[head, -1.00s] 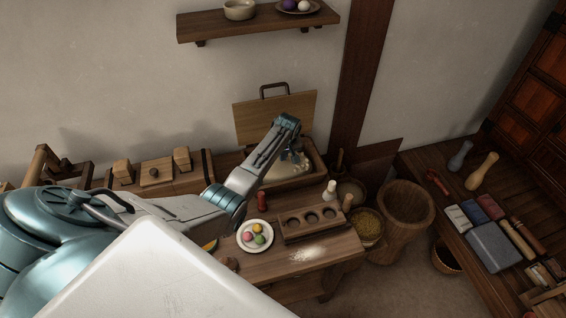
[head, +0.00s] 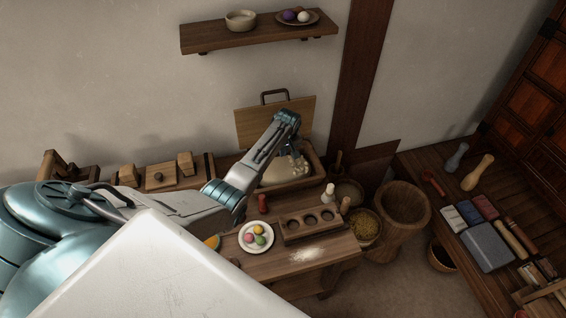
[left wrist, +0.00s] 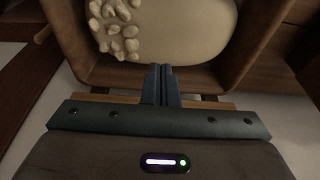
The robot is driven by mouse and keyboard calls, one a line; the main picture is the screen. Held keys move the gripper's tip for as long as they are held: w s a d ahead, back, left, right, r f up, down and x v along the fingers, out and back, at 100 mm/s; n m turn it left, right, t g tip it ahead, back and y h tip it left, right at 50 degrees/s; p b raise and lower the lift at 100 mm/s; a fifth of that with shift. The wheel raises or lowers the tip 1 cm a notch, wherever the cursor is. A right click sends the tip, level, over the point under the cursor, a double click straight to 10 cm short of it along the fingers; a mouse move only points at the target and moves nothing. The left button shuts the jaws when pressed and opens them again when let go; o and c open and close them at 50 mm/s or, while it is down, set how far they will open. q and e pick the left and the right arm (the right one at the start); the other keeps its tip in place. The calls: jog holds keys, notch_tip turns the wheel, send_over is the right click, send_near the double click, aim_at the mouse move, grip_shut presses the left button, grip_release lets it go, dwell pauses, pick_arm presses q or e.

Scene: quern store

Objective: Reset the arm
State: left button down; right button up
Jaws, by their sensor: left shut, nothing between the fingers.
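My left arm (head: 262,158) reaches in from the left over the table. My left gripper (head: 302,160) is over the wooden box of pale dough at the back of the table. In the left wrist view its two fingers (left wrist: 161,84) are together with nothing between them. The pale dough (left wrist: 170,30) and several small pale lumps (left wrist: 116,30) lie in the wooden box (left wrist: 85,72) beyond the fingertips. Whether the fingers touch the box's edge cannot be told. My right gripper is not in view.
A plate (head: 257,249) with coloured balls and a wooden holder (head: 288,237) with round hollows stand on the table. A box lid (head: 246,124) leans upright behind the dough box. A wooden mortar (head: 402,247) stands on the floor to the right. A bench (head: 420,170) holds tools.

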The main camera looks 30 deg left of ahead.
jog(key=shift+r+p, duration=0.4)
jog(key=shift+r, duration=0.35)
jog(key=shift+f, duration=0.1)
